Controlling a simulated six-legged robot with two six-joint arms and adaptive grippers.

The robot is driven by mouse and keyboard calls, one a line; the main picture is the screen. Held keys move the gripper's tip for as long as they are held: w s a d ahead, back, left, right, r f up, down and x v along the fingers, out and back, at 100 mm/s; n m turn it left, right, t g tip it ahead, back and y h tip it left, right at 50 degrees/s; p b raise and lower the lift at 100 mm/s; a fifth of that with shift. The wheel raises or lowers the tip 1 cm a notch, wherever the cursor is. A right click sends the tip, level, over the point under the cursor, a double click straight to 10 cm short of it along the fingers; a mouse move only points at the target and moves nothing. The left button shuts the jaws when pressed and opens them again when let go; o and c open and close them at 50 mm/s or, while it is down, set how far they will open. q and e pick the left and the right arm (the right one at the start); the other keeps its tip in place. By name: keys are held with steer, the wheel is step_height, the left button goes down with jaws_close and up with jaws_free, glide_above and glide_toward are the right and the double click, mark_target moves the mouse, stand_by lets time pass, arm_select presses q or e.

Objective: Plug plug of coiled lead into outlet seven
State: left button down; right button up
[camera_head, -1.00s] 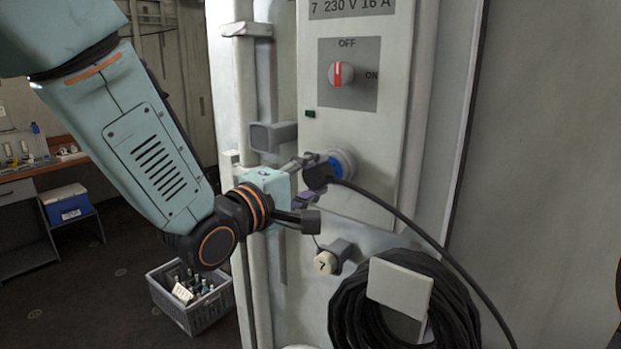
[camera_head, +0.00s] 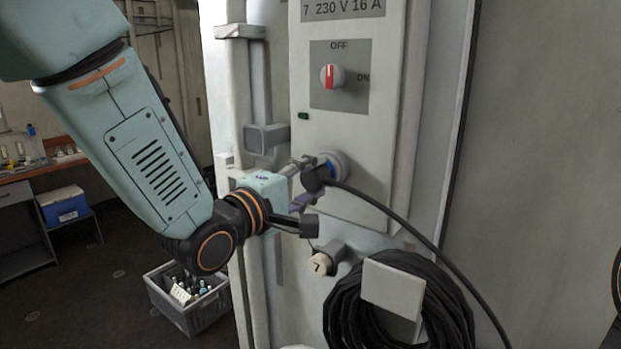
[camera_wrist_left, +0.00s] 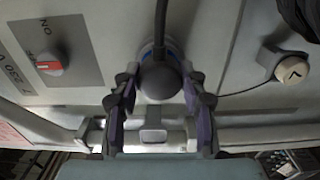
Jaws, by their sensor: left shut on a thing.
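The plug (camera_head: 313,179) is black with a blue front, and a black lead runs from it down to the right. It sits at the round grey outlet seven (camera_head: 340,164), with some blue showing between them. The plug also shows in the left wrist view (camera_wrist_left: 159,80), its body hiding most of the outlet. My left gripper (camera_head: 306,182) is shut on the plug, a finger on each side of it (camera_wrist_left: 160,98). My right gripper is not in view. The coiled lead (camera_head: 345,312) hangs below on a pale holder.
A rotary switch (camera_head: 331,77) with a red mark, pointing to OFF, is above the outlet on the panel labelled 7. A round cap (camera_head: 320,263) marked 7 is below. A grey crate of bottles (camera_head: 187,305) stands on the floor at left.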

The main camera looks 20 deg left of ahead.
arm_select(q)
steer(key=shift+s+a, duration=0.1)
steer(key=shift+a, duration=0.15)
steer(key=shift+w+d, duration=0.15)
steer(key=shift+w, duration=0.05)
steer(key=shift+w, duration=0.2)
stand_by(0.3)
steer(key=shift+w+d, duration=0.1)
steer(key=shift+w, duration=0.1)
steer(key=c, duration=0.7)
jaws_free()
steer(key=shift+o, duration=0.2)
